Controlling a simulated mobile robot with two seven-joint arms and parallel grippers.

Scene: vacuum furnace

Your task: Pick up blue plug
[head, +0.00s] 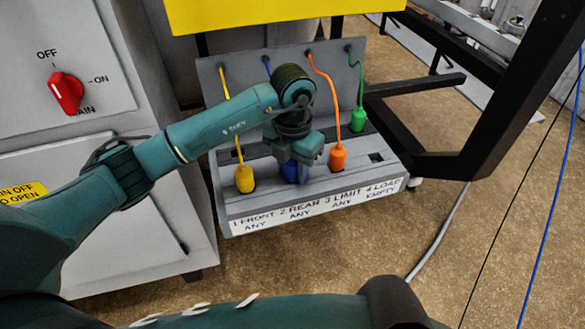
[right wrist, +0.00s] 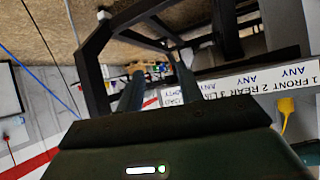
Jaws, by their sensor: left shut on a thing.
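The blue plug (head: 290,171) is at the second place of the grey plug panel (head: 222,205), between the yellow plug (head: 244,178) and the orange plug (head: 338,157). Its blue cord (head: 266,65) shows at the back plate. My left gripper (head: 297,172) points down over it and is shut on the blue plug, hiding part of it. I cannot tell whether the plug is fully seated or slightly raised. My right gripper (right wrist: 158,88) shows two dark fingers apart, with nothing between them, in the right wrist view.
The green plug (head: 358,120) sits further back on the panel, behind an empty dark slot (head: 376,157). A label strip (head: 318,207) runs along the front. A black frame (head: 440,165) stands at right, and a grey cabinet with a red switch (head: 66,92) at left.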

